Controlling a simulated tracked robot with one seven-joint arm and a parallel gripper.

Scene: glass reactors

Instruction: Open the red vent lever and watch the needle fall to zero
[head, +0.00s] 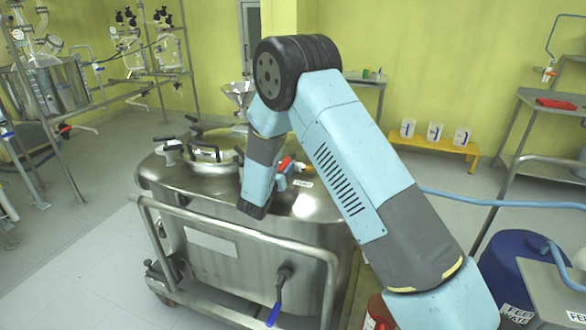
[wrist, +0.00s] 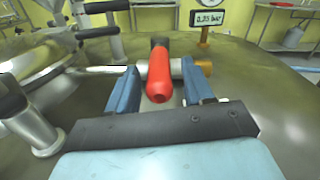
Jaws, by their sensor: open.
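The red vent lever (wrist: 159,77) is between the two blue fingers of my gripper (wrist: 161,90) in the wrist view, its handle pointing toward the camera. The fingers stand apart, one on each side of it, with gaps visible. It sits on a metal pipe with a brass end. The gauge (wrist: 209,17) behind it has a digital readout that looks like 0.35 bar; its dial is cut off at the top, so the needle is not visible. In the head view the red lever (head: 286,164) shows partly behind my arm on top of the steel vessel (head: 310,205).
A hatch with black-knobbed clamps (head: 205,150) is on the vessel's lid, left of my gripper. A steel rail (head: 240,232) runs along the vessel's front. A blue drum (head: 512,262) and a blue hose (head: 500,200) are at the right.

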